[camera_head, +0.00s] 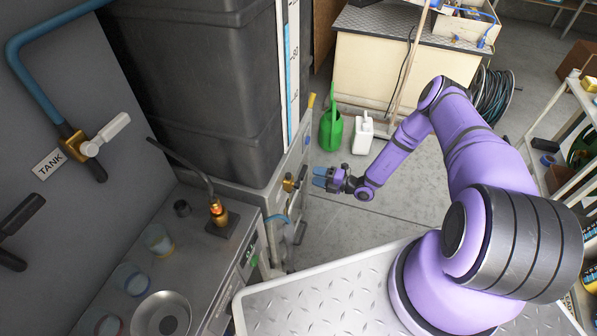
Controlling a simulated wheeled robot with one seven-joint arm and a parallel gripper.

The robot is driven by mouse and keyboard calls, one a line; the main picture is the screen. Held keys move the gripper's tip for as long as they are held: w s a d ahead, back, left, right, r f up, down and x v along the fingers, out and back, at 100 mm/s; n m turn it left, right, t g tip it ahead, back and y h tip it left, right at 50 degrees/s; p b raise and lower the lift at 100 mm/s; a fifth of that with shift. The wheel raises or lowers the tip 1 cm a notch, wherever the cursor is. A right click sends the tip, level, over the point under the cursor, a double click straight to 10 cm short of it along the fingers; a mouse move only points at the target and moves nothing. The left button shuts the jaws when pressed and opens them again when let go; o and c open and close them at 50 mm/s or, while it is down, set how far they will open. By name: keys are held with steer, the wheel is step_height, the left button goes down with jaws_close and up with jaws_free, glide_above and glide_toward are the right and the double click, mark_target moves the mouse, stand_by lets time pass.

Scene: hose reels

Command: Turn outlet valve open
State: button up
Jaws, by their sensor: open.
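A small brass valve (289,185) sits on the grey side panel below the dark tank, with a blue hose near it. It seems to be the outlet valve; its handle is too small to tell how it is turned. My gripper (317,177) has blue fingertips and is open and empty. It points left at the brass valve, with a small gap to its right. Another brass valve (72,142) with a white lever (107,133) is on the left wall beside a TANK label (49,164), far from my gripper.
The dark tank (195,90) stands left of my gripper. A green watering can (331,130) and white jug (362,135) stand on the floor behind.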

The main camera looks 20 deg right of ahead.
mark_target(301, 177)
steer(key=x, duration=0.7)
steer(key=shift+w+a, duration=0.25)
steer(key=shift+a, duration=0.05)
jaws_close()
